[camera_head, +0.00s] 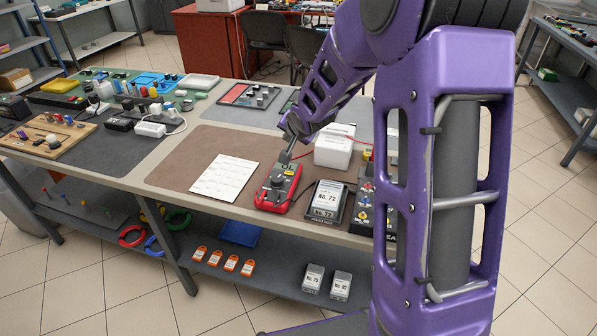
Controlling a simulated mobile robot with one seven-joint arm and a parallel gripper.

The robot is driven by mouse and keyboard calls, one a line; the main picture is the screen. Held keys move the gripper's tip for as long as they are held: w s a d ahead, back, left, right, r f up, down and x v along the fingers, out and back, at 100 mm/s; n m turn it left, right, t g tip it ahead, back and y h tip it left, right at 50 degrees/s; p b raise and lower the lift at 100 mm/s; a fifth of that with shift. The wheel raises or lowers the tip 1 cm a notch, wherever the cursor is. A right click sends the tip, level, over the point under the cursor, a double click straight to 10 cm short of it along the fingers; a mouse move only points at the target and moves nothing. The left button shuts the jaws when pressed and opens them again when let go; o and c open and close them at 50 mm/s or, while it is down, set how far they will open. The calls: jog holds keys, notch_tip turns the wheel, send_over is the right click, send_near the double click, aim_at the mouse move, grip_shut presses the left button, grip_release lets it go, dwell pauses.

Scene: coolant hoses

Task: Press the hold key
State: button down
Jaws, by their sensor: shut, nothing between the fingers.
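A red handheld meter (268,204) with a dark face and a round dial lies on the brown mat near the table's front edge. A small yellow patch (289,171) shows near its upper end. The hold key is too small to make out. My gripper (285,157) is shut and empty, pointing down at the far end of the meter. I cannot tell whether its tips touch the meter.
A white paper sheet (224,177) lies left of the meter. A device marked No. 72 (325,200) and a box with several knobs (365,200) stand to the right. White boxes (333,150) stand behind. The brown mat (172,168) is bare left of the sheet.

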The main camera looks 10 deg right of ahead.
jog(key=shift+s+f, duration=0.1)
dwell(0.3)
jog(key=b, duration=0.7)
send_over(289, 173)
jog(key=s, duration=0.1)
notch_tip(289, 173, down, 7)
jog(key=shift+r, duration=0.1)
jog(key=shift+f+p, duration=0.35)
jog(key=shift+f, duration=0.65)
jog(key=shift+f, duration=0.1)
dwell(0.6)
jog(key=shift+f, duration=0.3)
jog(key=shift+f, duration=0.4)
dwell(0.5)
jog(key=shift+r, duration=0.1)
jog(key=shift+r+p, duration=0.6)
jog(key=shift+r, duration=0.1)
jog(key=shift+r, duration=0.1)
